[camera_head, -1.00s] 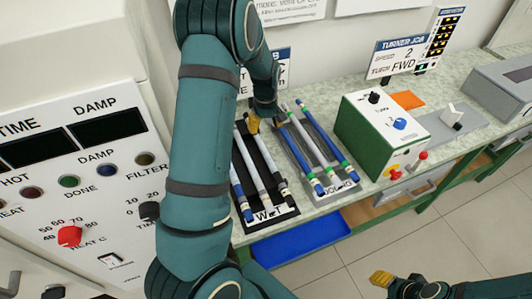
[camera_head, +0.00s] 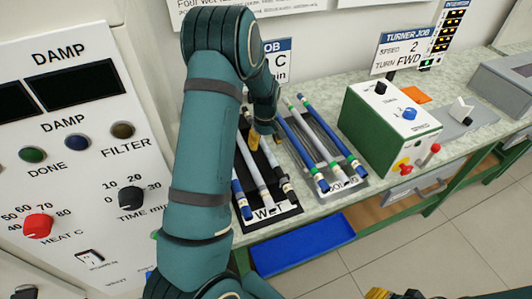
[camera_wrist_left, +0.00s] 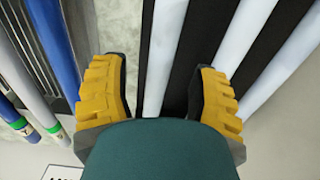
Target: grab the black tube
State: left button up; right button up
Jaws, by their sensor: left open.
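I see no tube that is black along its whole length. The black tray marked WET (camera_head: 257,221) holds several rods: a blue-ended rod (camera_head: 237,192), a pale rod (camera_head: 258,178) and a pale rod with a black end band (camera_head: 284,182). My left gripper (camera_head: 264,140) is open above this tray's far part. In the left wrist view, its yellow fingers (camera_wrist_left: 161,95) stand apart, with a pale rod (camera_wrist_left: 164,50) and black tray surface showing between them. Contact cannot be told. My right gripper (camera_head: 378,294) is only partly seen at the bottom edge.
A grey tray (camera_head: 350,186) with blue and white rods stands right of the black one. A green-and-white control box (camera_head: 385,122) stands further right. A blue bin (camera_head: 300,245) sits below the bench edge. A large panel with knobs (camera_head: 70,150) fills the left.

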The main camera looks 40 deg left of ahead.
pick_arm(q)
notch_tip(320, 180, down, 2)
jog(key=shift+f+b, duration=0.25)
jog(key=shift+b, duration=0.4)
jog(key=shift+r, duration=0.1)
grip_shut()
jog(key=shift+r, duration=0.1)
